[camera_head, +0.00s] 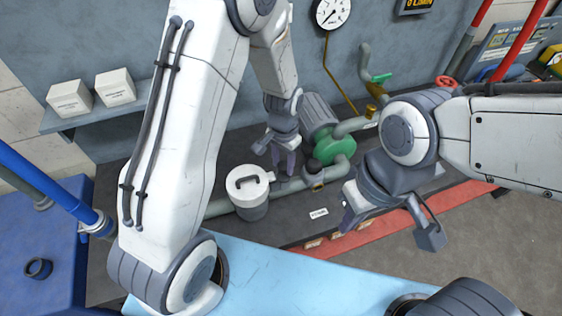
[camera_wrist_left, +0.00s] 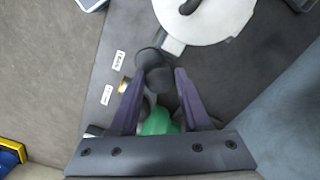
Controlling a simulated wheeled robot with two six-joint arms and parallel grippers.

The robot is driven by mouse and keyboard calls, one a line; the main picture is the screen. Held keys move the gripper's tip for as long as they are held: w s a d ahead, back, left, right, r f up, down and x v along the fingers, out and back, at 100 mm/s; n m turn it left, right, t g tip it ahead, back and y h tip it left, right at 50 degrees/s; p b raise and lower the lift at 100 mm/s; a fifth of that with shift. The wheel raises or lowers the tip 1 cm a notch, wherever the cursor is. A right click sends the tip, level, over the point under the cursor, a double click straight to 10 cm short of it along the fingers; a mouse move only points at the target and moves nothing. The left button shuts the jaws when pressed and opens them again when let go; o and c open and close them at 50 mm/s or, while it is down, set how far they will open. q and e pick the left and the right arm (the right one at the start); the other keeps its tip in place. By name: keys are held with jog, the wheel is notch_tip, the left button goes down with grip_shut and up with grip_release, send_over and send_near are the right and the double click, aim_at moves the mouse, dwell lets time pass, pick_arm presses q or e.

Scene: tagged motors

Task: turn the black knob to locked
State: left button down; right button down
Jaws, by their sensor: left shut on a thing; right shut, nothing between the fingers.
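The black knob (camera_wrist_left: 152,62) shows in the left wrist view as a dark rounded shape between the two purple-grey fingers of my left gripper (camera_wrist_left: 156,80), which is shut on it. Two small white labels (camera_wrist_left: 119,60) lie to its left; their print is too small to read. In the head view my left gripper (camera_head: 283,164) points down between the white-lidded pot and the green pump, and its fingers hide the knob there. My right gripper (camera_head: 350,218) is shut and empty, hanging at the right over the red-edged bench, apart from the knob.
The white-lidded pot (camera_head: 247,181) stands left of my left gripper, and the green pump (camera_head: 335,147) with its grey pipes stands close on its right. A gauge (camera_head: 332,12) is on the wall behind. A pale blue surface (camera_head: 290,283) lies in front.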

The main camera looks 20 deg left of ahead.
pick_arm(q)
jog(key=m, duration=0.3)
jog(key=shift+w+d+m, duration=0.1)
jog(key=shift+w+m, duration=0.15)
jog(key=shift+m, duration=0.05)
jog(key=m, duration=0.3)
jog(key=shift+d+m+b, duration=0.1)
jog(key=shift+m+b, duration=0.25)
jog(key=shift+m, duration=0.05)
jog(key=m, duration=0.6)
jog(key=shift+s, duration=0.1)
jog(key=shift+m+b, duration=0.3)
jog(key=shift+m, duration=0.7)
jog(key=shift+s, duration=0.1)
jog(key=shift+c, duration=1.9)
grip_release()
